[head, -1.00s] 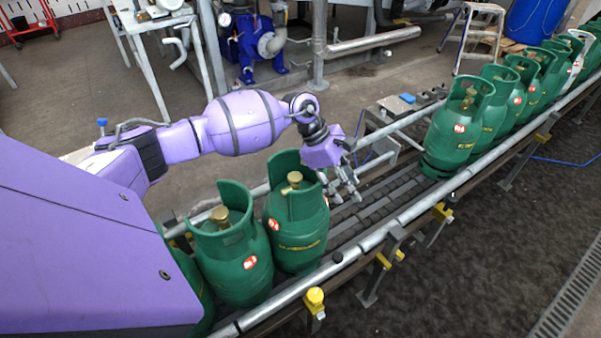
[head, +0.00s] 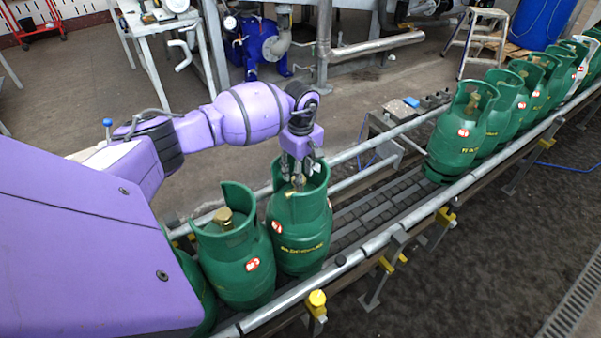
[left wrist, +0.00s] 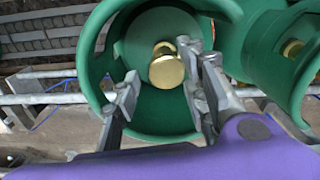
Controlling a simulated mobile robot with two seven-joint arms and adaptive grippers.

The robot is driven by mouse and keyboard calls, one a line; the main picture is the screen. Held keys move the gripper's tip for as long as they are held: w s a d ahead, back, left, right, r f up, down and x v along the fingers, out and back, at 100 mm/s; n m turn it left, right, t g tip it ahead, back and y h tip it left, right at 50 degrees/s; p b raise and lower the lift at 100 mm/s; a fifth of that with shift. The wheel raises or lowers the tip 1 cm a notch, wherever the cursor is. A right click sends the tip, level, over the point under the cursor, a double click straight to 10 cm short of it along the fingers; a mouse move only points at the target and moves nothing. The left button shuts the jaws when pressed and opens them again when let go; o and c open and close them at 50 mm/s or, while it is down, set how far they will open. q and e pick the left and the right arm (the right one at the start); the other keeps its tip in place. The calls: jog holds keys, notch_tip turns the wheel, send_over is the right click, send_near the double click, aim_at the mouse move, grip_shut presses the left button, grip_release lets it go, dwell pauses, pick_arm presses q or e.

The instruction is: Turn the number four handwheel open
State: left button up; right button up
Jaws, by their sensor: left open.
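A green gas cylinder (head: 302,236) stands on the conveyor, with an open collar at its top. My left gripper (head: 297,182) points down into this collar, with its fingers open. In the left wrist view, the round brass handwheel (left wrist: 167,70) shows inside the collar, between the open fingers (left wrist: 160,82) and nearer the right-hand ones. Whether any finger touches it, I cannot tell. In the head view the fingers partly hide it. I see no number four on it. My right gripper is not in view.
A second green cylinder (head: 236,262) with a brass handwheel (head: 223,218) stands close on the left. Several more cylinders (head: 455,145) line the belt at the right. The belt (head: 375,205) between is clear. Metal guide rails (head: 400,233) run along both sides.

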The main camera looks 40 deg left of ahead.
pick_arm(q)
jog(key=shift+f, duration=0.2)
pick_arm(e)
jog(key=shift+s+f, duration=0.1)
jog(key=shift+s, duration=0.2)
pick_arm(q)
jog(key=shift+c, duration=0.2)
grip_shut()
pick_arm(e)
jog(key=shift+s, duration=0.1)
pick_arm(q)
jog(key=shift+r, duration=0.1)
